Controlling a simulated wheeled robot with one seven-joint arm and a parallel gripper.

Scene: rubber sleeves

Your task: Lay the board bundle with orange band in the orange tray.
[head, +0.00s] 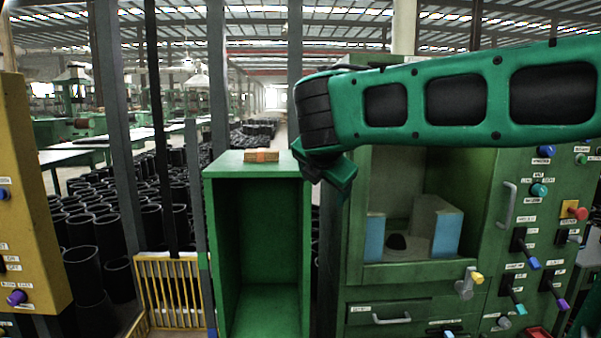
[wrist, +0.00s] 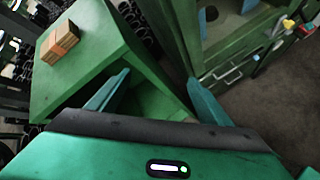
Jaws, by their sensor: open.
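The board bundle (head: 262,155) is a small tan stack with an orange band. It lies on top of the open-fronted green cabinet (head: 240,168), left of my arm. In the wrist view the bundle (wrist: 60,42) is at the upper left, on the cabinet's top (wrist: 95,45). My gripper (wrist: 155,92) is open, with two green fingers spread and nothing between them. It is to the right of the bundle and apart from it, beside the cabinet. I cannot make out an orange tray in either view.
A green machine with levers, knobs and a recessed window (head: 400,215) stands right of the cabinet. A red edge (head: 535,332) shows at the bottom right, mostly cut off. A yellow rack (head: 170,290) and black rubber sleeves (head: 85,270) are at the left.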

